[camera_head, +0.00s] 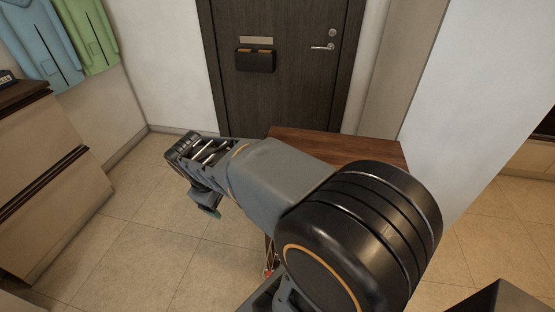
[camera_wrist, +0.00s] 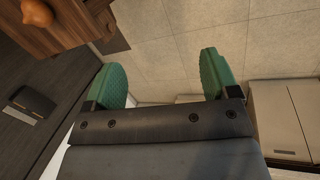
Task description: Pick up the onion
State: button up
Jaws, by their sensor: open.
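An orange-brown rounded thing, likely the onion (camera_wrist: 37,12), shows at the top left corner of the wrist view, partly cut off by the picture's edge. It is at the wooden cabinet (camera_wrist: 62,38). I do not see the onion in the head view, where my arm covers much of the cabinet top (camera_head: 330,146). My gripper (camera_wrist: 165,78) has its two green fingers spread wide apart with nothing between them. In the head view one green fingertip (camera_head: 214,213) shows, left of the cabinet and over the floor.
A dark door (camera_head: 275,90) with a black letter box (camera_head: 255,60) stands behind the cabinet. A beige drawer unit (camera_head: 50,190) stands at the left. Bare tiled floor (camera_head: 135,225) lies between it and my arm. A white wall (camera_head: 470,90) is at the right.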

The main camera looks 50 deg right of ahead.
jog(key=shift+o, duration=0.7)
jog(key=w+d+f+n+g+h, duration=0.2)
jog(key=w+d+n+g+h, duration=0.1)
jog(key=d, duration=0.6)
jog(key=w+n+h, duration=0.1)
jog(key=w+n, duration=0.1)
jog(key=w, duration=0.1)
jog(key=shift+w+d+f+g+h, duration=0.2)
jog(key=shift+w+d+g+h, duration=0.1)
jog(key=shift+g, duration=0.1)
jog(key=d+f+n+g+h, duration=0.1)
jog(key=d+f+n, duration=0.1)
jog(key=d, duration=0.2)
jog(key=w+d+f+n+g+h, duration=0.1)
jog(key=d+f+n+h, duration=0.1)
jog(key=d, duration=0.3)
jog(key=w+d+f+n+g+h, duration=0.1)
jog(key=d+f, duration=0.1)
jog(key=d, duration=0.3)
jog(key=shift+w+d+f+n+h, duration=0.2)
jog(key=shift+w+n+h, duration=0.1)
jog(key=shift+n, duration=0.1)
jog(key=shift+p+x, duration=0.5)
jog(key=shift+x, duration=2.7)
jog(key=shift+w, duration=0.1)
jog(key=shift+c, duration=0.2)
jog(key=c, duration=1)
